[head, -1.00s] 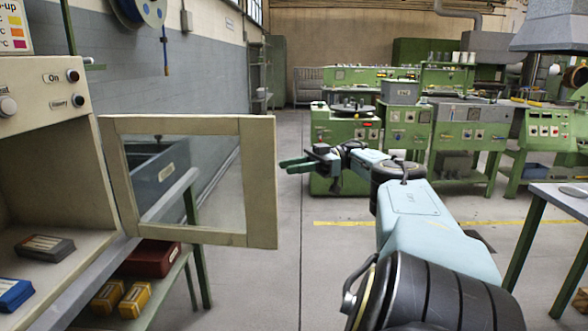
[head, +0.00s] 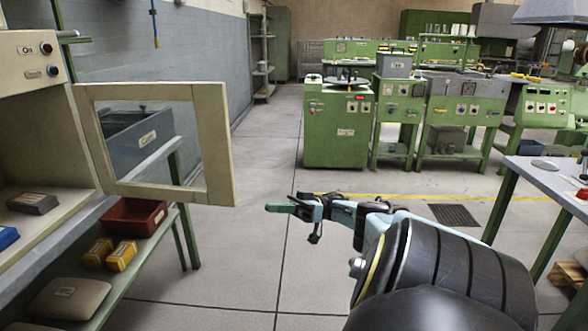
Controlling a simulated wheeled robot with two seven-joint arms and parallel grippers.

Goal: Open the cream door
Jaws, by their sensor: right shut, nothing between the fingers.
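The cream door (head: 218,150) is a cream frame around a clear pane, at the left in the head view. It stands swung out from the cream cabinet (head: 40,130), whose inside is exposed. My right gripper (head: 270,208) has green fingers and is shut and empty. It is to the right of the door's free edge, near its lower corner, and apart from it. My left gripper is not in view.
A shelf below the cabinet holds a red bin (head: 133,218), yellow boxes (head: 110,254) and a beige cushion-like item (head: 68,298). Green machines (head: 338,125) stand at the back. A table (head: 540,175) is at the right. The middle floor is clear.

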